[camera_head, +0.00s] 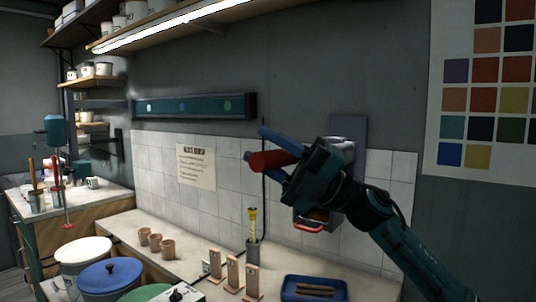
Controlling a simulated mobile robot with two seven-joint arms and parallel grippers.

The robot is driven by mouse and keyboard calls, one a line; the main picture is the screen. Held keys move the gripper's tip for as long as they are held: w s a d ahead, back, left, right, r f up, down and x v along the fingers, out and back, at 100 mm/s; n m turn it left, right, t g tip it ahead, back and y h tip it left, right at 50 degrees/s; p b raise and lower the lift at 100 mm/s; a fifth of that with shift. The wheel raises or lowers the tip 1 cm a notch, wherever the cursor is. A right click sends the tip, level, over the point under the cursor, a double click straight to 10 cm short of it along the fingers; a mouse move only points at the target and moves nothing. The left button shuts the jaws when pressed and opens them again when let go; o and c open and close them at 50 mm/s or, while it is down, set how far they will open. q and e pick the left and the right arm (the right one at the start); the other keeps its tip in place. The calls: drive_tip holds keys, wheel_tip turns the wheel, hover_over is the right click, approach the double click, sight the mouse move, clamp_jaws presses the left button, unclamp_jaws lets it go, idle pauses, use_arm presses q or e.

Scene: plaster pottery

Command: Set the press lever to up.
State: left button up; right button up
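My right gripper (256,143) is raised in front of the tiled wall, its arm coming in from the lower right. Its two blue fingers are spread apart. A thick red cylindrical grip (270,160), apparently the press lever's handle, lies at the fingers and overlaps the lower one. I see a gap by the upper finger; firm contact cannot be told. A grey boxy machine (350,152), probably the press, stands behind the gripper and is mostly hidden by it. A red loop handle (308,227) shows below. The lever's arm and pivot are hidden. My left gripper is not in view.
A blue tray (288,291) with brown bars, wooden stands (234,272), a holder with a yellow tool (253,225) and small clay cups (155,242) occupy the bench. Lidded buckets (110,275) stand at the lower left. A lit shelf (180,22) hangs above.

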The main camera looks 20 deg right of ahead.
drive_tip(key=o, duration=0.4)
drive_tip(key=shift+r, duration=0.25)
drive_tip(key=shift+f, duration=0.1)
drive_tip(key=shift+d+f, duration=0.1)
drive_tip(key=shift+f, duration=0.05)
use_arm(q)
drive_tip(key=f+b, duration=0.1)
drive_tip(key=b, duration=0.3)
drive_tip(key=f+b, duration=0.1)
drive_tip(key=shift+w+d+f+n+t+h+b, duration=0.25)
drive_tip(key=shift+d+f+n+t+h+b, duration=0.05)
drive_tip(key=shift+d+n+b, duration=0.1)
use_arm(e)
drive_tip(key=v, duration=1.2)
drive_tip(key=shift+s+d, duration=0.2)
drive_tip(key=shift+d, duration=0.15)
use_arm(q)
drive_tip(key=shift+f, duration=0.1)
use_arm(e)
drive_tip(key=shift+f, duration=0.15)
